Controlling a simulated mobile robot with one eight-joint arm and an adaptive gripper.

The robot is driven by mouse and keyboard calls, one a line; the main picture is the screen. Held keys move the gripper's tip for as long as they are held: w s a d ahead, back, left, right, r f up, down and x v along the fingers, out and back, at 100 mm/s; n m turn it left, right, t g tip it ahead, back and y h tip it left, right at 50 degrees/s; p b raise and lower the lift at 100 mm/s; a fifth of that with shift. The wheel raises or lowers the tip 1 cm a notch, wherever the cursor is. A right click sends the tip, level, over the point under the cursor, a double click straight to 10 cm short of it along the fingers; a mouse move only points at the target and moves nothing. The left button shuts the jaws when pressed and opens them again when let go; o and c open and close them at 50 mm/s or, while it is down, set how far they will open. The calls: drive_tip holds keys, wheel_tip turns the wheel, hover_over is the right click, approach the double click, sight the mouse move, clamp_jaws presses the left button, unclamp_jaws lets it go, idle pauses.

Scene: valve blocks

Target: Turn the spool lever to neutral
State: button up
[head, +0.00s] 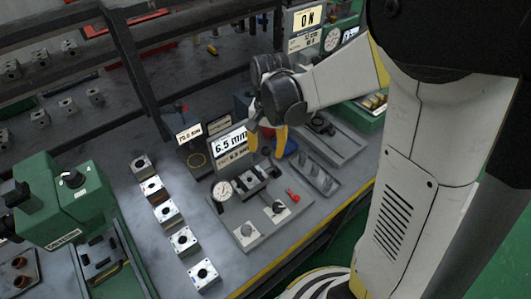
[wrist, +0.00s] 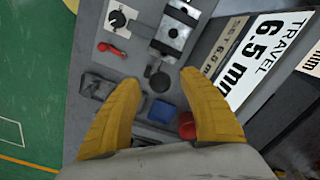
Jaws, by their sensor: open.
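My gripper (head: 267,152) is open, its two orange fingers pointing down over the back part of a grey valve panel (head: 262,232). In the wrist view, a round dark knob (wrist: 156,76) on a short stem shows between the open fingertips (wrist: 159,79). It looks like the end of the spool lever, but I cannot be sure. I cannot tell whether a finger touches it. A metal valve block (wrist: 172,33) lies beside it. A display (head: 230,143) behind the panel reads 6.5 mm travel. The lever's base is hidden.
A red handle (head: 292,195), a white plate with a black knob (head: 275,208) and a round gauge (head: 222,190) sit on the panel. A blue block (wrist: 162,110) and a red piece (wrist: 187,127) lie near my fingers. Several metal blocks (head: 174,212) line the bench at left.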

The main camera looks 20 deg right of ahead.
drive_tip(key=shift+f, duration=0.75)
clamp_jaws()
drive_tip(key=d+y, duration=0.1)
drive_tip(key=w+d+y, duration=0.1)
drive_tip(key=d+g+y, duration=0.1)
drive_tip(key=shift+w+d+r+b, duration=0.2)
drive_tip(key=shift+d+r+b, duration=0.1)
drive_tip(key=shift+d+b, duration=0.05)
unclamp_jaws()
